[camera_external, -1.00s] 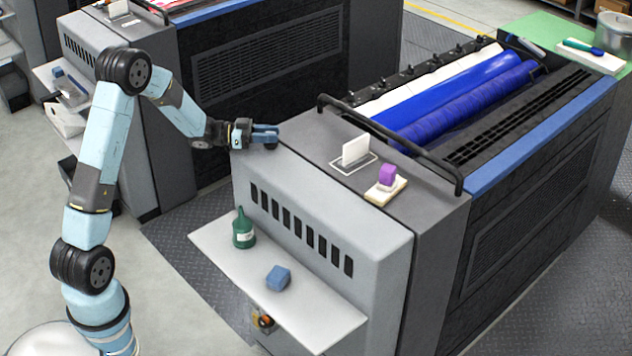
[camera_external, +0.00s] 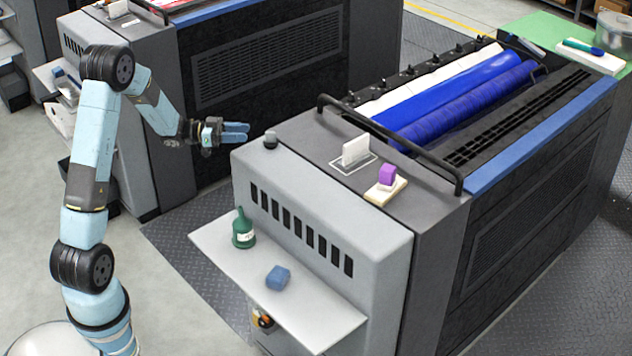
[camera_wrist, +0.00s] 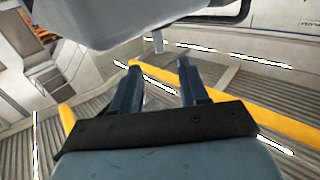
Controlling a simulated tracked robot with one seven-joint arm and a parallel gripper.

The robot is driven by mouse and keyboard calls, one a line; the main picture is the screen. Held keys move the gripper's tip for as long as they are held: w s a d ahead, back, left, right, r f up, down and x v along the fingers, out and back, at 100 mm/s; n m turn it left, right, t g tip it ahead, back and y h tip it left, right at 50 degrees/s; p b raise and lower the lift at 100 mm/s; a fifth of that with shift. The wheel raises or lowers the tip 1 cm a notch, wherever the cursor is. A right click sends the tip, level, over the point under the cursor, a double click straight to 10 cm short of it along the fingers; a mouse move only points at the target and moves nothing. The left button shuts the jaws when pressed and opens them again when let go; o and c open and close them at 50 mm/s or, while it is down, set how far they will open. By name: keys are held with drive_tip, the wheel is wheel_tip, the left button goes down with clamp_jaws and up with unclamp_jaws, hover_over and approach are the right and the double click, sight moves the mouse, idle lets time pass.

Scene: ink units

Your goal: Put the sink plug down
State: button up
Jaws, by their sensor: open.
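The sink plug (camera_external: 270,139) is a small dark grey piece standing on the left end of the grey machine's top, close to the edge. My gripper (camera_external: 246,132) is open and empty, to the left of the plug and a short gap away from it. In the wrist view, the two blue fingers of my gripper (camera_wrist: 158,66) stand apart with nothing held between them. I cannot make out the plug for certain in the wrist view.
A white card (camera_external: 356,150) stands upright on the machine top, near a purple item (camera_external: 387,175) on a pale block. A black rail (camera_external: 390,140) crosses the top. A green bottle (camera_external: 243,229) and a blue block (camera_external: 278,278) sit on the lower shelf (camera_external: 325,310).

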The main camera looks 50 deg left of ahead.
drive_tip(key=shift+v, duration=1.4)
wheel_tip(320, 180, up, 15)
drive_tip(key=s+d+n+t+y, duration=0.25)
drive_tip(key=n+y, duration=0.25)
drive_tip(key=y, duration=0.8)
drive_tip(key=s+d+n+g, duration=0.1)
drive_tip(key=s+d+g, duration=0.2)
drive_tip(key=s, duration=0.8)
drive_tip(key=s+d+f+n+g, duration=0.1)
drive_tip(key=s+d+g, duration=0.2)
drive_tip(key=s+d, duration=0.3)
drive_tip(key=s+d+f+n+g, duration=0.1)
drive_tip(key=s+d+g, duration=0.2)
drive_tip(key=s, duration=1.3)
drive_tip(key=shift+s+d+f+n+g, duration=0.25)
drive_tip(key=shift+s+d+n+g, duration=0.15)
drive_tip(key=shift+d, duration=0.25)
